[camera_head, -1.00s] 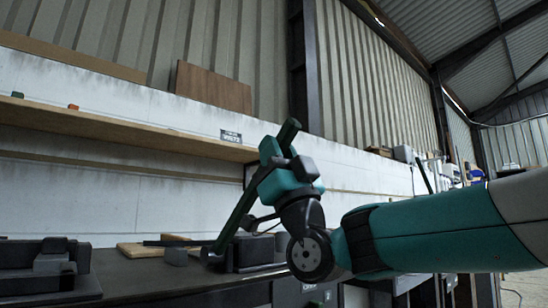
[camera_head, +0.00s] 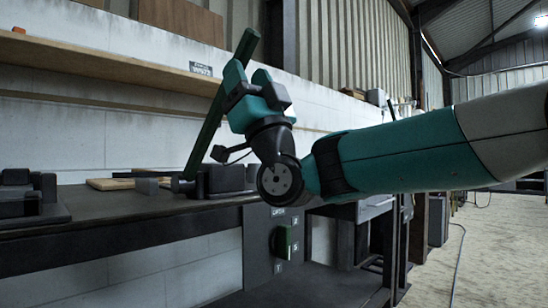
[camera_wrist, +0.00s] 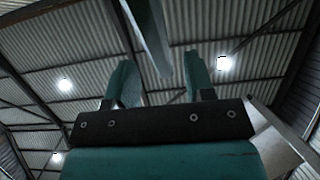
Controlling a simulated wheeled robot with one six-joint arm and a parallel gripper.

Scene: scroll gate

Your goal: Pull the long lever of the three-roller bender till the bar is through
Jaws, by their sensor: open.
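The long dark green lever (camera_head: 207,135) rises from the bench-top machine and leans to the right in the head view. Its foot is by a grey cylinder (camera_head: 147,186) and a dark block (camera_head: 224,179). My gripper (camera_head: 240,78) is at the lever's upper part, below its top end, with its jaws open. In the wrist view, a green bar, seemingly the lever (camera_wrist: 150,35), comes down between my two spread fingers (camera_wrist: 160,80), with space on both sides. I cannot tell whether either finger touches it. The bar in the rollers is not clearly visible.
A dark bench (camera_head: 110,225) carries a dark block assembly (camera_head: 25,195) at left and a wooden board (camera_head: 110,184). A shelf (camera_head: 110,71) runs along the wall behind. Open floor lies at right.

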